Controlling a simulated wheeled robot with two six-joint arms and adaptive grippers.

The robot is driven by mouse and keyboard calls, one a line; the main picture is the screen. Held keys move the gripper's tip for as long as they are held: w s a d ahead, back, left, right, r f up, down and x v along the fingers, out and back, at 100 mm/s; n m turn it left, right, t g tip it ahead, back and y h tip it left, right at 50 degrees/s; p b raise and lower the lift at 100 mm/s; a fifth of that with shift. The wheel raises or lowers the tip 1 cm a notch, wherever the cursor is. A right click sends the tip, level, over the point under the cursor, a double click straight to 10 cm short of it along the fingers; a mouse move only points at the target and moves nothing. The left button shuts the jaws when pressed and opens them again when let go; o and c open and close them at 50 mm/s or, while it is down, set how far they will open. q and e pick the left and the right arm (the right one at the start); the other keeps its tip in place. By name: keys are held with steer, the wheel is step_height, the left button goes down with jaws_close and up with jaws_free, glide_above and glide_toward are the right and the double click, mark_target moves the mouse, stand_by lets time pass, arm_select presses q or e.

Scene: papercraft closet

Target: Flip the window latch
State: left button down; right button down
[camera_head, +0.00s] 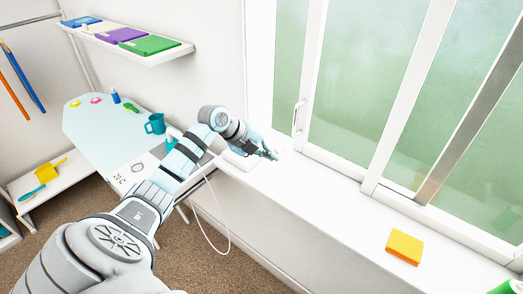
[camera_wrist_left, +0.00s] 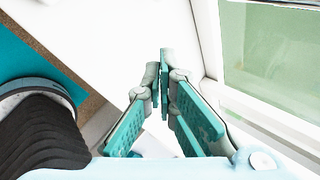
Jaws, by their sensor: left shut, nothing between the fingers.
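The window latch (camera_head: 297,118) is a slim white handle standing upright on the white frame at the left side of the window (camera_head: 350,85). My left gripper (camera_head: 272,156) is low over the window sill, below and slightly left of the latch and apart from it. In the left wrist view, its teal fingers (camera_wrist_left: 163,75) come together at the tips, shut and empty. The window glass (camera_wrist_left: 270,55) shows at the right there, but I cannot make out the latch in that view. My right gripper is not in view.
The white sill (camera_head: 330,205) runs to the right, mostly clear, with a yellow-orange sponge-like block (camera_head: 404,247) and a green object (camera_head: 508,287) on it.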

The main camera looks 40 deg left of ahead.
arm_select(q)
steer(key=shift+s+a+r, duration=0.2)
steer(key=shift+s+r, duration=0.25)
steer(key=shift+r, duration=0.05)
